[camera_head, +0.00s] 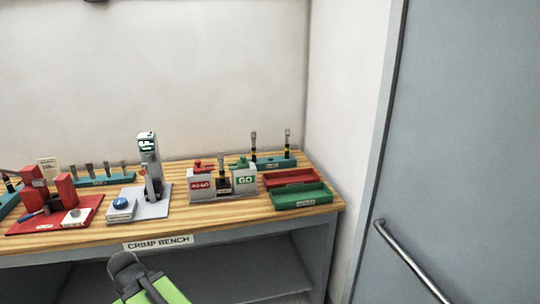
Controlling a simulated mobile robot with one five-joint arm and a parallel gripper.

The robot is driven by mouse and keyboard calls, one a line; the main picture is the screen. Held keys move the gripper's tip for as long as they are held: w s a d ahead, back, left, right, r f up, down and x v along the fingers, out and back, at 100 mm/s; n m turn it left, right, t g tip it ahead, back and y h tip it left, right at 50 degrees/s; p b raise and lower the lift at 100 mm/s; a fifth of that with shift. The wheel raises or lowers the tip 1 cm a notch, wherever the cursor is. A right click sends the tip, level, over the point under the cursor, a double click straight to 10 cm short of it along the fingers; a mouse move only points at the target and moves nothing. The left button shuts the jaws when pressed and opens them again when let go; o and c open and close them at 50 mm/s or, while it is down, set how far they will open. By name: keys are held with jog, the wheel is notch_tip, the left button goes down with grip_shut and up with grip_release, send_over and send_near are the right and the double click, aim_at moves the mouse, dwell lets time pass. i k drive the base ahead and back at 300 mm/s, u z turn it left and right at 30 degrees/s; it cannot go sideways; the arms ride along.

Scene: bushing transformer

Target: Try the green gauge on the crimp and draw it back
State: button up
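The green gauge (241,163) lies on top of the right grey block of a stand, above a green GO label (245,180). A red gauge (201,165) lies on the left block, above a red label. Between the blocks stands an upright dark piece with a light tip, which looks like the crimp (222,178); its details are too small to read. The green gauge appears apart from it. My gripper (124,264) seems to be the dark end of my green arm, low in front of the bench; its fingers cannot be made out.
The wooden bench (265,218) has a red tray (290,177) and a green tray (299,195) at right. A teal rack (276,162) with upright pieces stands behind. A grey press (150,165) and red fixture (64,190) stand left. A grey door (470,140) is at right.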

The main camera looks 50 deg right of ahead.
aim_at(242, 164)
jog(key=z, duration=0.5)
jog(key=i, duration=1)
jog(key=u, duration=0.05)
